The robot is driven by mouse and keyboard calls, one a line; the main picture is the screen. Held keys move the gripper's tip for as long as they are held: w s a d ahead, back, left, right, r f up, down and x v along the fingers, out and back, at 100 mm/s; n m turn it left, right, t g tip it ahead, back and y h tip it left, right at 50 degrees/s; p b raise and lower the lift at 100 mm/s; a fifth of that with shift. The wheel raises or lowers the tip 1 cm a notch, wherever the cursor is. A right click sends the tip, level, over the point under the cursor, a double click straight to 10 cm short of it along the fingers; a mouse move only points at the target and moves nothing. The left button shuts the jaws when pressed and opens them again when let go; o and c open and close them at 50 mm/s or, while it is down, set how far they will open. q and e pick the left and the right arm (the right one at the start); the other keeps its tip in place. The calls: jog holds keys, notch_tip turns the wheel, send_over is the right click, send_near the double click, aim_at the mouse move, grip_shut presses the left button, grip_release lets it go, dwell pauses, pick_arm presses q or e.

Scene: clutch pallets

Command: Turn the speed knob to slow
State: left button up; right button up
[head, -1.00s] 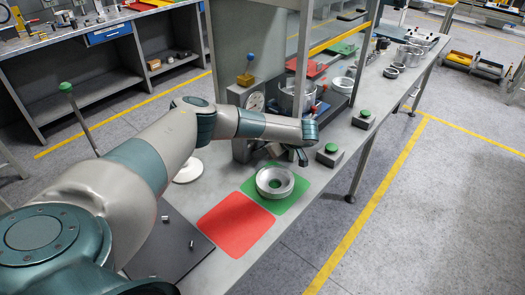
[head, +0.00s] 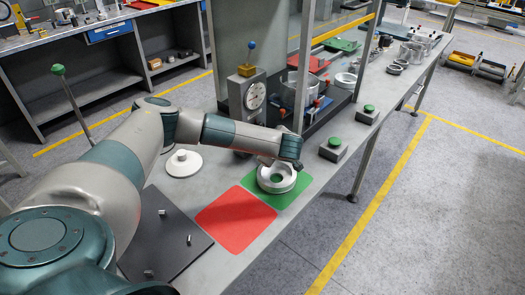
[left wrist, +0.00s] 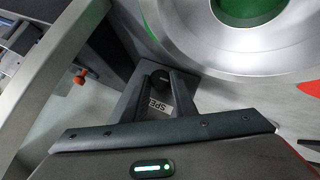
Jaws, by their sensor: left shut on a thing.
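The speed knob (left wrist: 162,80) is a small dark round knob in the left wrist view, between my finger tips. A white label (left wrist: 157,107) reading "SPE" lies beside it, partly covered by a finger. My left gripper (left wrist: 163,72) is shut on the knob. In the head view my left wrist hides the knob and the finger tips, so the knob's pointer setting cannot be told. My right gripper is not in view.
A ring-shaped metal part (head: 277,179) sits on the green mat (head: 292,191), close under my wrist. A red mat (head: 235,219) lies nearer. A dial gauge (head: 254,96) stands behind the arm.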

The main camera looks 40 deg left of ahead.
pick_arm(q)
jog(key=shift+s+f+t+b, duration=0.1)
jog(key=shift+f+t+b, duration=0.1)
jog(key=shift+t+b, duration=0.15)
jog(key=shift+r+n, duration=0.1)
jog(key=shift+n, duration=0.2)
jog(key=o, duration=1)
jog(key=shift+d+r, duration=0.1)
jog(key=shift+d, duration=0.05)
